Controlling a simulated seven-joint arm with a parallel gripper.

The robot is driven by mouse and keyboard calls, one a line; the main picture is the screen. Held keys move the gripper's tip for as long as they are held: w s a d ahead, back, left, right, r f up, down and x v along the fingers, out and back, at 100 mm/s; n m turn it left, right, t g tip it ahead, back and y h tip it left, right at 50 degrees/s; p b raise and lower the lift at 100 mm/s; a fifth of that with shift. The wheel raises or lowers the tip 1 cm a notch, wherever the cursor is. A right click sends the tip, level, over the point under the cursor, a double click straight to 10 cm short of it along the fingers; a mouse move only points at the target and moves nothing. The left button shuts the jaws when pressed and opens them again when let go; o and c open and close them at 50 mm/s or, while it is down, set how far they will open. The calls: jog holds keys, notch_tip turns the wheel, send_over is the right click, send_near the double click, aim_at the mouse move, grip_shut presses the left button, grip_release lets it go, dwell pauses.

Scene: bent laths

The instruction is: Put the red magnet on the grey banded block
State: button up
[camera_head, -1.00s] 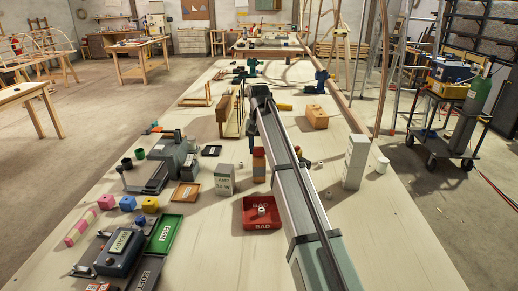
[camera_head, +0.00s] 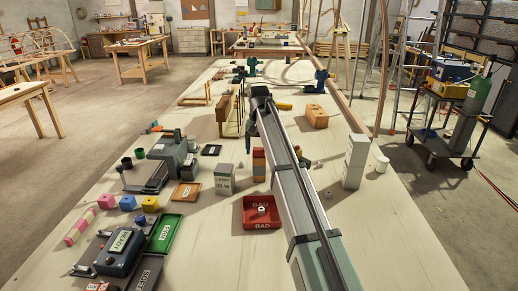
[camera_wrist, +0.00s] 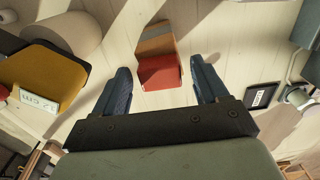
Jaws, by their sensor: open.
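The red magnet (camera_wrist: 160,74) is a plain red block. It shows at the end of the grey banded block (camera_wrist: 156,40), which has orange, grey and brown bands in the wrist view. In the head view the banded block (camera_head: 259,172) stands on the bench with red at its top, partly covered by my arm. My gripper (camera_wrist: 163,76) is open, its two blue fingers on either side of the red magnet with a visible gap at each side.
A red BAD tray (camera_head: 262,225) with a small part in it lies in front of the block. A LAMP box (camera_head: 224,180) stands to the left and a tall white box (camera_head: 355,162) to the right. A green tray (camera_head: 163,233) and coloured cubes lie at the left.

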aim_at(259, 149)
notch_tip(259, 149, up, 12)
dwell(0.6)
jog(key=shift+r, duration=0.1)
